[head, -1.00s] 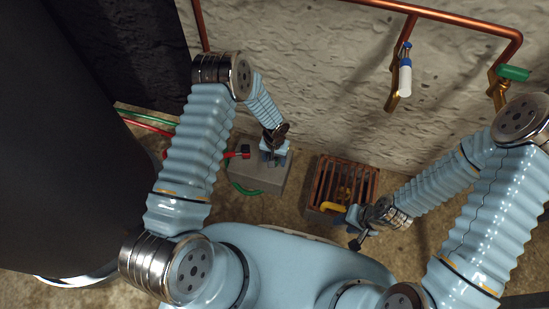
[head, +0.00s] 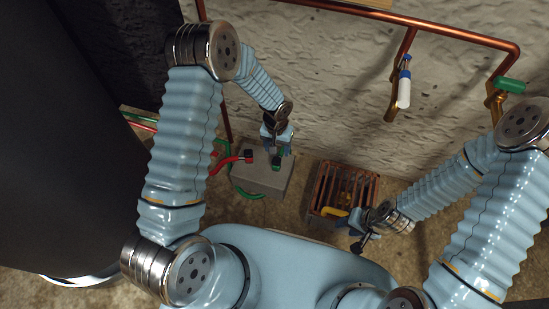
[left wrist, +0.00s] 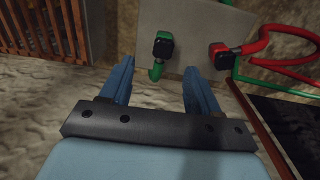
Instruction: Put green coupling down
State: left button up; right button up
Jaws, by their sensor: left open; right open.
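The green coupling (head: 276,163) rests on top of the grey block (head: 258,182), near its right back corner. It also shows in the left wrist view (left wrist: 163,46) with a dark collar and a green nozzle end, apart from my fingers. My left gripper (head: 277,147) is open and empty just above and behind the coupling. Its two blue fingers (left wrist: 160,85) are spread in the left wrist view. My right gripper (head: 358,226) is open beside the crate, close to a yellow piece (head: 334,211); I cannot tell whether they touch.
A red hose with a dark-collared coupling (head: 247,156) lies on the block's left side. A rust-brown slatted crate (head: 343,172) stands right of the block. Copper pipes with a blue-white valve (head: 404,85) and a green-handled tap (head: 510,86) run along the stone wall. A large dark cylinder fills the left.

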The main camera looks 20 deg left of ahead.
pick_arm(q)
jog(key=s+f+n+h, duration=0.1)
jog(key=s, duration=0.8)
jog(key=s+d+f+n+t+h, duration=0.1)
jog(key=s+f+h, duration=0.1)
jog(key=s, duration=0.8)
jog(key=shift+s+d, duration=0.25)
jog(key=shift+s, duration=0.05)
jog(key=shift+r, duration=0.15)
